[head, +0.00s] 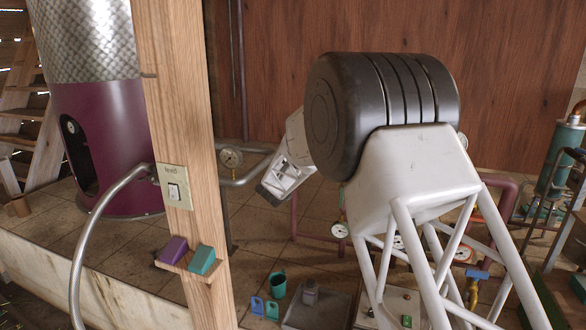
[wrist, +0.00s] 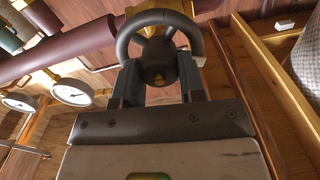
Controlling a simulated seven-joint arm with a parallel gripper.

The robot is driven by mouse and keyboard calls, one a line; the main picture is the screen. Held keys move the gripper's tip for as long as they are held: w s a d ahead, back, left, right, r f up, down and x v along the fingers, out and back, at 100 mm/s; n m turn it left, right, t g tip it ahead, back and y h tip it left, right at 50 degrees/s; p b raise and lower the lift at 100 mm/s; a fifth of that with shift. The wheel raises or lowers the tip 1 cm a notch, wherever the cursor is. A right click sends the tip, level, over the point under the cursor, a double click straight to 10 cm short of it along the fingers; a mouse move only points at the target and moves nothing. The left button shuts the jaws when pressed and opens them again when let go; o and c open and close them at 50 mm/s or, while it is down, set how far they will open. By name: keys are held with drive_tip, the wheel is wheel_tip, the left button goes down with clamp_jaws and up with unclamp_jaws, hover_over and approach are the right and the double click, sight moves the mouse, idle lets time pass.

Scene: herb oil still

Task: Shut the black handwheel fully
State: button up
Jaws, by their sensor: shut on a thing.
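The black handwheel (wrist: 157,48) shows at the top centre of the wrist view, a round rim with spokes and a hub, with brass-coloured parts behind it. My gripper (wrist: 160,72) reaches up to it with one finger at each side of the lower rim, shut on the wheel. The fingers hide parts of the lower rim. I cannot make out the handwheel in the head view, where my own arm blocks much of the middle. How far the wheel is turned cannot be told.
In the wrist view, a dark red pipe (wrist: 75,50) and a pressure gauge (wrist: 72,92) lie left, and wooden beams (wrist: 265,95) lie right. In the head view, a wooden post (head: 180,100) stands left of my arm, before a purple still (head: 110,140). Small cans (head: 257,306) stand below.

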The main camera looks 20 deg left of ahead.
drive_tip(key=m, duration=1.4)
drive_tip(key=shift+d+f, duration=0.1)
drive_tip(key=shift+d, duration=0.05)
idle(0.4)
drive_tip(key=o, duration=0.9)
drive_tip(key=shift+o, duration=0.2)
drive_tip(key=shift+s, duration=0.2)
drive_tip(key=s, duration=0.7)
drive_tip(key=shift+s, duration=0.2)
